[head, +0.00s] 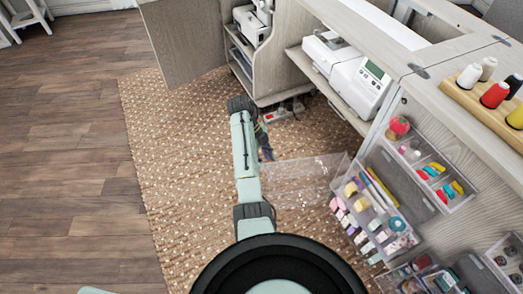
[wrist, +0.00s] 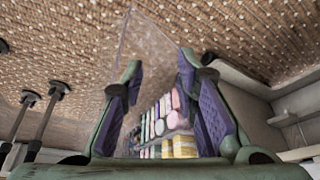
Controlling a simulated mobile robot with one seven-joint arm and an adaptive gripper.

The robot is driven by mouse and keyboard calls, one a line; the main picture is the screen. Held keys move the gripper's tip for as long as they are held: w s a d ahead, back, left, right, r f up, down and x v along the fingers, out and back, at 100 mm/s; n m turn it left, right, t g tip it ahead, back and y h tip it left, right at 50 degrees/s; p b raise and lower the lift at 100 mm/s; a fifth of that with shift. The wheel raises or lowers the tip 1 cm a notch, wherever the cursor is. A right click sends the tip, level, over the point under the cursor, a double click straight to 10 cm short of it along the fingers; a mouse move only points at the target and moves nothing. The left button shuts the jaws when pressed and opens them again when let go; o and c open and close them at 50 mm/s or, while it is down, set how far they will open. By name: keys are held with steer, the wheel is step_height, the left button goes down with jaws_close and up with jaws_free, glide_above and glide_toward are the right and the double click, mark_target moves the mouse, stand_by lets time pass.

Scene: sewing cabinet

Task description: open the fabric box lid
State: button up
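The fabric box (head: 375,215) hangs on the cabinet door at right, with rolled fabrics in pale and bright colours inside. A clear panel, seemingly its lid (head: 305,182), stands out to the left from the box over the rug. In the wrist view a faint clear sheet (wrist: 150,45) shows beyond the fingers, and the fabric rolls (wrist: 165,125) show between them. My gripper (head: 264,143) is left of and beyond the clear panel, partly hidden by my arm. In the wrist view my gripper (wrist: 163,85) has its purple-padded fingers apart, with nothing visibly held.
Another clear box (head: 435,175) with small sewing items is mounted above, and more boxes (head: 420,275) sit below. A sewing machine (head: 345,75) rests on a cabinet shelf. Thread spools (head: 495,95) stand on the top. The rug (head: 175,180) at left is clear.

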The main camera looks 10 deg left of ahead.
steer(key=v, duration=0.5)
steer(key=shift+r, duration=0.2)
stand_by(0.6)
